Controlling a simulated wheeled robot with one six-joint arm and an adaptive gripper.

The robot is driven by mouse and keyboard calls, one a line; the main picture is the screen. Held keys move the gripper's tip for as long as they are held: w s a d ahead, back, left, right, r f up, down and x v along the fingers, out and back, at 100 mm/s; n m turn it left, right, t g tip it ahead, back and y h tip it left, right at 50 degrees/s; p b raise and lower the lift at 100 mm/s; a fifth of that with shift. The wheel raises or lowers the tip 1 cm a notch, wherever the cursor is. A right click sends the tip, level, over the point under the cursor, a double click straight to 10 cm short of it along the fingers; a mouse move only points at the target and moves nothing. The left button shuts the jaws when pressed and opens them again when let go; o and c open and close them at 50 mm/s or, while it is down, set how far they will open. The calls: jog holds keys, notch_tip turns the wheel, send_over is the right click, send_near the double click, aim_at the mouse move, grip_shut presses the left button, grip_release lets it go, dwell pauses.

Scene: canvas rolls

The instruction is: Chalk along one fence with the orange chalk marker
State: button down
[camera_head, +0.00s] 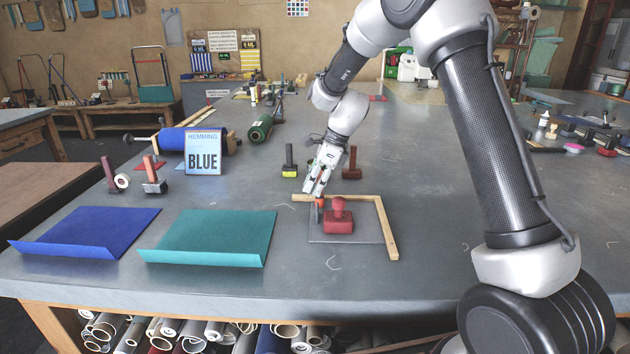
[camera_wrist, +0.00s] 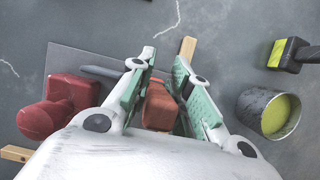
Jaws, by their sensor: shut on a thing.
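My gripper (camera_head: 318,188) is over the back left of a grey sheet (camera_head: 315,238), pointing down. It is shut on the orange chalk marker (camera_head: 320,203), which also shows between the green-padded fingers in the wrist view (camera_wrist: 158,107). A pale wooden fence (camera_head: 385,230) forms an L along the back and right of the sheet. One end of the wood shows just beyond my fingers in the wrist view (camera_wrist: 187,47). A red knobbed weight (camera_head: 338,217) stands on the sheet, right of the marker.
A yellow-banded tool (camera_head: 290,160) with a tin and a red-brown tool (camera_head: 352,163) stand behind the fence. Blue (camera_head: 85,232) and teal (camera_head: 210,237) canvas pieces lie left, with a BLUE sign (camera_head: 204,152) behind.

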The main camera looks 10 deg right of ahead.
jog(key=shift+w+d, duration=0.1)
jog(key=shift+w, duration=0.65)
dwell(0.4)
jog(key=shift+s+d, duration=0.15)
jog(key=shift+d, duration=0.6)
jog(key=shift+s+d, duration=0.15)
jog(key=shift+d, duration=0.6)
jog(key=shift+s+d, duration=0.2)
jog(key=shift+d, duration=0.55)
jog(key=shift+s+d, duration=0.2)
jog(key=shift+d, duration=0.5)
jog(key=shift+s+d, duration=0.1)
jog(key=shift+d, duration=1.4)
jog(key=shift+d, duration=0.1)
